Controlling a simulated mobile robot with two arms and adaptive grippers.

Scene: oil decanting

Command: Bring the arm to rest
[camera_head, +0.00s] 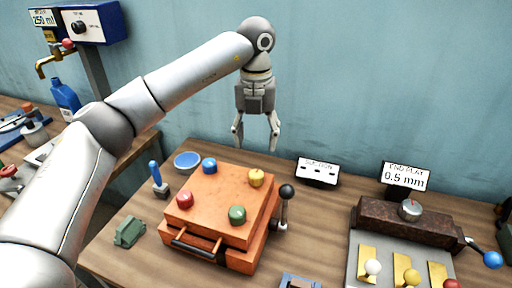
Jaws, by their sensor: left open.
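My left arm comes in from the left and bends down at the wrist in the head view. My left gripper (256,137) is open and empty. It points down, with both fingers apart, against the blue wall behind the table. It appears above and behind the orange box (208,218) and touches nothing that I can see. My right gripper is out of view.
The wooden table (331,233) carries the orange box with coloured knobs and a black-knobbed lever (286,193). A "0.5 mm" sign (405,177) and a brown block (385,218) stand right. A blue dispenser (92,22) and blue bottle (64,95) are left.

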